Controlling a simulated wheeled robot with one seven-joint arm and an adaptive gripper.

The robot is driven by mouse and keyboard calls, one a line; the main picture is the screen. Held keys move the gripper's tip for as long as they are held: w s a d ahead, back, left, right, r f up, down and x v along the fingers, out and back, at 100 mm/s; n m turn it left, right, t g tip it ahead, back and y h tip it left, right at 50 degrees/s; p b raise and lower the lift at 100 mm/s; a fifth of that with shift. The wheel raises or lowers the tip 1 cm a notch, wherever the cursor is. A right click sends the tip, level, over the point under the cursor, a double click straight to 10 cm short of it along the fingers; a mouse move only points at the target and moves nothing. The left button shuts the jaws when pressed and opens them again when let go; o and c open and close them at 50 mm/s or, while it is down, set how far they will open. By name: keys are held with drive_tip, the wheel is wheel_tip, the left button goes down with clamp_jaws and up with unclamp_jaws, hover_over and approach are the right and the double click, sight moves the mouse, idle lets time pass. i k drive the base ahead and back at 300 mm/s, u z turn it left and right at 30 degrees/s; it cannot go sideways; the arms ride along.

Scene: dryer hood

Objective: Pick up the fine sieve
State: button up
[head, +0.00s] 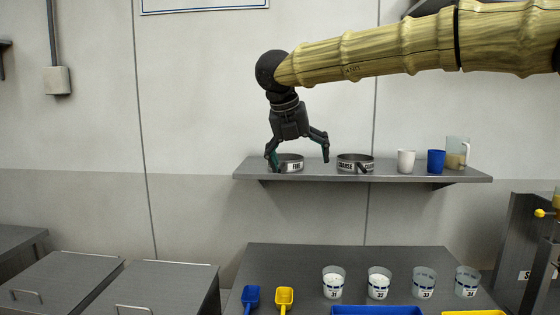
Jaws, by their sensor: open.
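The fine sieve (291,166) is a shallow dark round pan with a white label reading "FINE", partly legible. It sits at the left end of the grey wall shelf (300,175). My gripper (297,158) points down over it with its fingers spread open. The left finger is at the sieve's left edge and the right finger is to its right, its tip a little above the shelf. I cannot tell whether either finger touches the sieve. The coarse sieve (347,160), a similar pan labelled "COARSE", stands to the right on the same shelf.
Right of the sieves on the shelf stand a white cup (406,161), a blue cup (436,162) and a clear jug (457,152). Below, a table (345,258) holds several numbered beakers, a blue scoop (250,297) and a yellow scoop (284,298). The wall is close behind the shelf.

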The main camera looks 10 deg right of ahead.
sight(288, 163)
drive_tip(key=i, duration=1.05)
